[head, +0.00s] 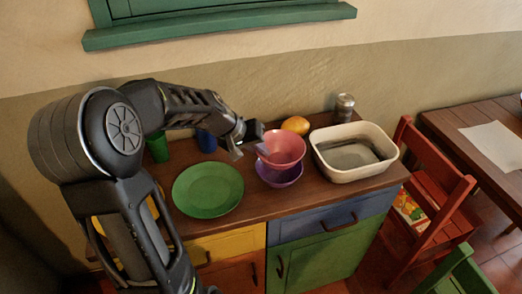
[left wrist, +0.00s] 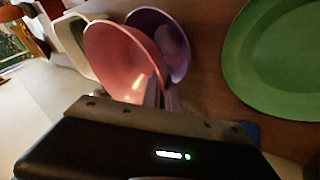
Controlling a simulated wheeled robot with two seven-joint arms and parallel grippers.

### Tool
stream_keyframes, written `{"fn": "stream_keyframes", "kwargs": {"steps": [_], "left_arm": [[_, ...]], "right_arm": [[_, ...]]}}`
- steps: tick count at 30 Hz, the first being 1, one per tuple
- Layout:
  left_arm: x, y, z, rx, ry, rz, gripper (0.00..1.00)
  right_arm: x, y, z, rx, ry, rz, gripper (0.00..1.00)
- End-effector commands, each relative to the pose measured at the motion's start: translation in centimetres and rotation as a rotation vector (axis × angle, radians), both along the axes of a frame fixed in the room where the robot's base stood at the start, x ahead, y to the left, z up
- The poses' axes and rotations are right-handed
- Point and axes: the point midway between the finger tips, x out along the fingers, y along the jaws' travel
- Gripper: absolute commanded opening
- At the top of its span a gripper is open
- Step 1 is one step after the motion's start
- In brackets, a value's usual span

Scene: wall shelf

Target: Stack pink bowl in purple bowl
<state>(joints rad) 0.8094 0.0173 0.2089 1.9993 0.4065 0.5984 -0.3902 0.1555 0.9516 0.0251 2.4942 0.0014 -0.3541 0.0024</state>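The pink bowl (head: 286,146) is held by its left rim in my left gripper (head: 262,150). It appears just above and slightly behind the purple bowl (head: 280,177), hiding much of it in the head view. I cannot tell whether the bowls touch. In the left wrist view the pink bowl (left wrist: 118,58) covers part of the purple bowl (left wrist: 172,42), and the fingers (left wrist: 158,97) meet the pink rim. The purple bowl sits upright on the wooden cabinet top. My right gripper is in neither view.
A green plate (head: 208,190) lies left of the bowls. A cream basin (head: 354,170) stands close on the right. An orange fruit (head: 296,124) and a metal can (head: 344,107) are behind. Green (head: 158,149) and blue (head: 206,141) cups stand at the back left.

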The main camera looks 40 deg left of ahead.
Motion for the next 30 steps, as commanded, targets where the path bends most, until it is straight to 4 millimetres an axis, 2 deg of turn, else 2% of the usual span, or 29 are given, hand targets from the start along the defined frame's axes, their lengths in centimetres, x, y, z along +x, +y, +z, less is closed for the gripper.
{"fn": "stream_keyframes", "kwargs": {"steps": [8, 21, 25, 26, 30], "left_arm": [[0.1, 0.0, -0.3, 0.001, -0.002, 0.001, 0.00], [0.1, 0.0, -1.6, 0.001, -0.002, 0.001, 0.00], [0.1, 0.0, -1.4, 0.001, -0.002, 0.001, 0.00], [0.0, 0.0, -1.5, 0.001, -0.002, 0.001, 0.06], [0.0, 0.0, -1.5, 0.001, -0.002, 0.001, 0.17]], "right_arm": [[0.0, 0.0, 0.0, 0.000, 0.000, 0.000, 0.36], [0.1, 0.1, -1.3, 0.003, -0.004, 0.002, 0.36], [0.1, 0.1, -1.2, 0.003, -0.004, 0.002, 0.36], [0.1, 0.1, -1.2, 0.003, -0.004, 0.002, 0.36], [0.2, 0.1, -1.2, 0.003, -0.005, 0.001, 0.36]]}}
